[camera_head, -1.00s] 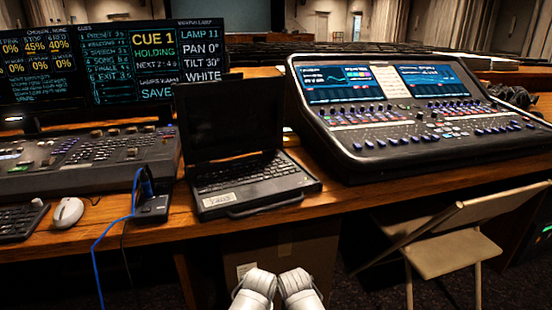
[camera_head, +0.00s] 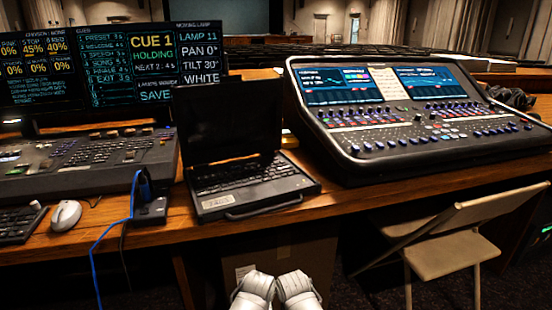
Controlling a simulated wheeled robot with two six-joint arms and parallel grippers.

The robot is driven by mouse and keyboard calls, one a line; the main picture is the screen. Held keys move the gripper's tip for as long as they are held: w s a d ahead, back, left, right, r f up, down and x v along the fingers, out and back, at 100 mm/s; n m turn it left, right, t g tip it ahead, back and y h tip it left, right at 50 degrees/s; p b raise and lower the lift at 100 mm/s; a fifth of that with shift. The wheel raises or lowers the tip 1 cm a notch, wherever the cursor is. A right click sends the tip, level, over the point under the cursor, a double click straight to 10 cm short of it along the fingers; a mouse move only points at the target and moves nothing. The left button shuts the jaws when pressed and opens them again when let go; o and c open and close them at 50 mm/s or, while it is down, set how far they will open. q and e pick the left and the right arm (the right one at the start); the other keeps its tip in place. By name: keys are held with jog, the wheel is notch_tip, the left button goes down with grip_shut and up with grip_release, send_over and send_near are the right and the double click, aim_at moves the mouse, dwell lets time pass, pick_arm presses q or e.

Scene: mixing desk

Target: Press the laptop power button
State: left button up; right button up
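The laptop (camera_head: 245,165) stands open on the wooden desk at the centre of the camera_head view. Its screen (camera_head: 230,125) is black, and its keyboard faces me. I cannot make out which part of it is the power button. Two white rounded parts of my own body show at the bottom centre, below the desk edge. No gripper fingers can be made out in this view, and nothing touches the laptop.
A lighting console (camera_head: 85,160) with monitors (camera_head: 105,65) stands left of the laptop. A large mixing desk (camera_head: 415,115) is to its right. A blue cable (camera_head: 112,226) hangs over the front edge beside a mouse (camera_head: 66,215). A folding chair (camera_head: 450,245) stands at front right.

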pick_arm(q)
grip_shut()
dwell(0.8)
